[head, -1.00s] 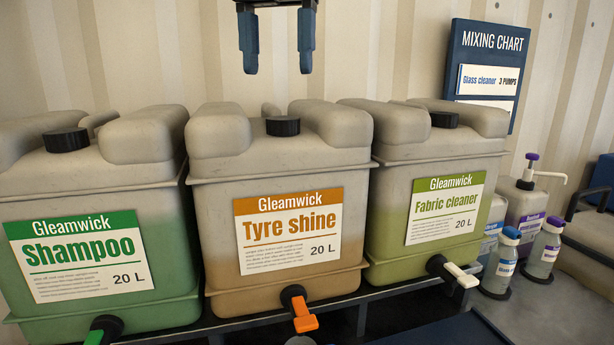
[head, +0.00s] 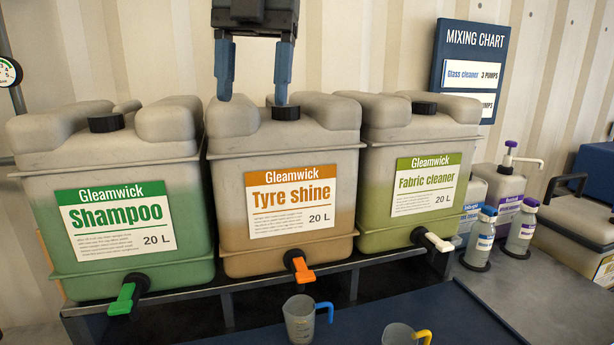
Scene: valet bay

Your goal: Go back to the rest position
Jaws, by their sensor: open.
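My gripper (head: 253,98) hangs from the top of the head view with its two blue fingers pointing down and spread apart. It is open, with nothing between the fingers. In the picture it overlaps the top of the Tyre shine canister (head: 285,165); I cannot tell how far in front of the canister it is. The rest of my arm is out of view above.
The Shampoo canister (head: 115,215) and Fabric cleaner canister (head: 415,190) flank the Tyre shine one on a rack. Jugs with a blue handle (head: 300,318) and a yellow handle (head: 398,336) stand in front. Bottles (head: 484,235) stand at right. A mixing chart (head: 470,70) hangs behind.

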